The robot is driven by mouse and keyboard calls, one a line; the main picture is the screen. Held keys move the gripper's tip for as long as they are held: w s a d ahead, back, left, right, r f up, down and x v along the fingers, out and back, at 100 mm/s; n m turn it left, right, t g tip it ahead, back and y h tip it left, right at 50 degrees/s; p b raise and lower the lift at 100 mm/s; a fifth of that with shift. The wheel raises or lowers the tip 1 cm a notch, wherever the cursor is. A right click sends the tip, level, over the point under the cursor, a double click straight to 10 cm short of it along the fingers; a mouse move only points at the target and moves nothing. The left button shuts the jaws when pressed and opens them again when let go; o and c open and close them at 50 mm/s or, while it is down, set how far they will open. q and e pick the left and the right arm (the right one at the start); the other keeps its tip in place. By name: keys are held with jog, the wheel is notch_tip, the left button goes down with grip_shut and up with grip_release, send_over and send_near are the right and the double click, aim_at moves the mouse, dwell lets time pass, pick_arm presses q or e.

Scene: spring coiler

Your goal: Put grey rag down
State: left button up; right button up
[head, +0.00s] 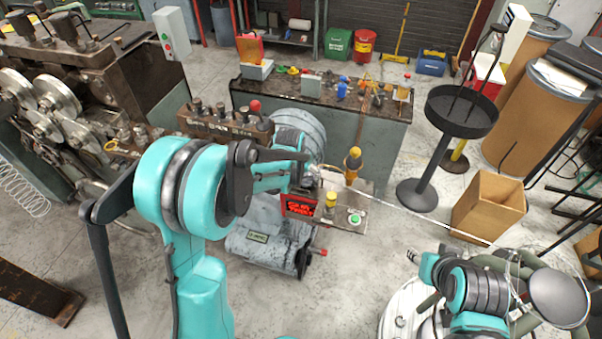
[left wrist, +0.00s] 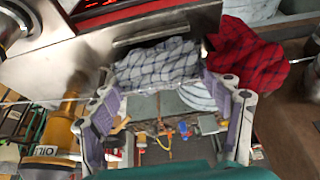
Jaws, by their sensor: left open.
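The grey checked rag (left wrist: 160,62) lies bunched at the top middle of the left wrist view, against a metal panel (left wrist: 60,68). My left gripper (left wrist: 163,88) is open, with its purple-grey fingers apart and their tips near either side of the rag. I cannot tell whether they touch it. In the head view the left gripper (head: 306,180) is small, beside the panel with the red display; I cannot make out the grey rag there. My right arm is at the lower right of the head view; its gripper's fingers cannot be made out.
A red checked rag (left wrist: 243,55) lies just right of the grey one. A yellow oil bottle (left wrist: 58,125) stands near the left finger. A red display (head: 299,206) and a green button (head: 354,218) are close by. A cluttered workbench (head: 380,137) stands behind.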

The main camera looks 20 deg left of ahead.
pick_arm(q)
jog(key=shift+r, duration=0.4)
jog(key=p+v, duration=0.2)
jog(key=v, duration=1)
jog(key=s+r+t, duration=0.2)
jog(key=s, duration=1.9)
jog(key=shift+r+t, duration=0.3)
notch_tip(320, 180, down, 18)
jog(key=b, duration=1.8)
jog(key=shift+r, duration=0.1)
